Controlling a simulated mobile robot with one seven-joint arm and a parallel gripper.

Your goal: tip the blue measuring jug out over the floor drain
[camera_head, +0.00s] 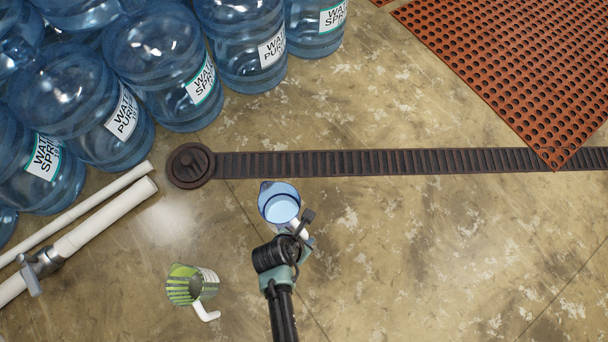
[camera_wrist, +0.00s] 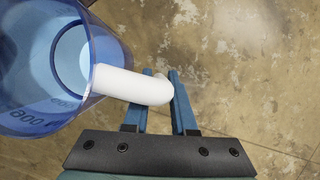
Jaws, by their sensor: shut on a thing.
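The blue measuring jug (camera_head: 279,203) is translucent, with a white handle, and looks upright or nearly so. My gripper (camera_head: 298,226) is shut on its handle; in the wrist view my gripper's two blue fingers (camera_wrist: 166,98) hold the white handle, with the jug (camera_wrist: 58,75) to their left. The jug is in front of the floor drain, a long dark slotted channel (camera_head: 400,161) with a round cap (camera_head: 190,165) at its left end. In the head view the jug's rim is just below the channel. I cannot tell how high it is held.
A green striped jug (camera_head: 190,285) with a white handle stands on the floor at lower left. Large blue water bottles (camera_head: 165,60) crowd the upper left. White pipes (camera_head: 95,225) lie at left. An orange perforated mat (camera_head: 510,60) covers the upper right. The floor at lower right is clear.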

